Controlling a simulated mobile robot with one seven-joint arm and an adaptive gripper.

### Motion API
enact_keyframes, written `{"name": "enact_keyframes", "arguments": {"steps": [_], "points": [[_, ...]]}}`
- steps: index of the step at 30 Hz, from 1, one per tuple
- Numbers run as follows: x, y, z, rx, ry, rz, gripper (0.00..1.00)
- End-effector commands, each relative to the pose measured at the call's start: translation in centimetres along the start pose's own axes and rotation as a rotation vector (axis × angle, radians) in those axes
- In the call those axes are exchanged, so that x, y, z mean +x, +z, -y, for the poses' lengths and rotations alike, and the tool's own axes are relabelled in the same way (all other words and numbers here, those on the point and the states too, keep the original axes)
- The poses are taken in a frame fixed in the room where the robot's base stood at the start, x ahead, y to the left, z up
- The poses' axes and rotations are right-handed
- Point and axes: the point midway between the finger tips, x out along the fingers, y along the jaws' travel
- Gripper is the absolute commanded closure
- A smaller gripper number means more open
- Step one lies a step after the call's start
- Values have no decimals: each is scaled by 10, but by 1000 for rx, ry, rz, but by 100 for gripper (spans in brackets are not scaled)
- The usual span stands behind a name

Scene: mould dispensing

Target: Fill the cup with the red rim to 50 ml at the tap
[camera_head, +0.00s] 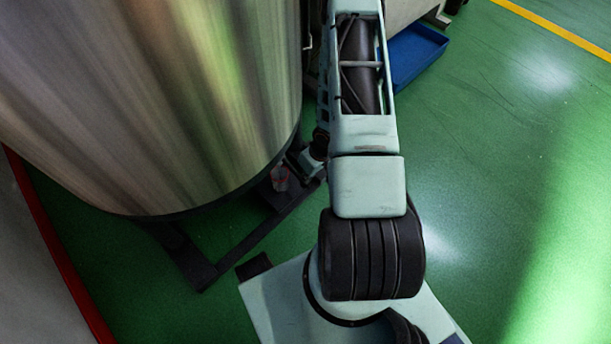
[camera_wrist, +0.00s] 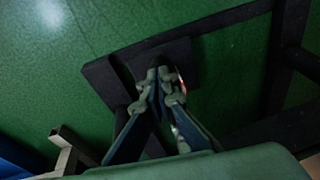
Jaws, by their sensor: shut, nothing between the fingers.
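A small clear cup with a red rim (camera_head: 280,178) stands low on a dark frame at the foot of the big metal tank. In the wrist view a sliver of the red-rimmed cup (camera_wrist: 180,82) shows just behind and right of my fingers, which hide most of it. My gripper (camera_wrist: 160,78) is shut with its fingertips together and nothing held. In the head view my gripper (camera_head: 300,163) is small and dark, close to the cup's upper right. I cannot tell whether it touches the cup. I cannot make out the tap or any liquid level.
The large shiny tank (camera_head: 170,90) fills the upper left, with its dark support frame (camera_head: 235,250) below. A blue bin (camera_head: 415,55) lies behind my arm. A red-edged grey surface (camera_head: 55,250) is at far left. Green floor (camera_head: 500,200) is free on the right.

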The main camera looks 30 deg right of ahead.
Motion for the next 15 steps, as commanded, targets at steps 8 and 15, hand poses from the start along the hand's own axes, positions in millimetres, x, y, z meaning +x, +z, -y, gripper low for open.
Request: {"name": "enact_keyframes", "arguments": {"steps": [8, 15], "points": [[11, 3, -1, 1, -1, 2, 100], [15, 4, -2, 2, 0, 2, 100]]}}
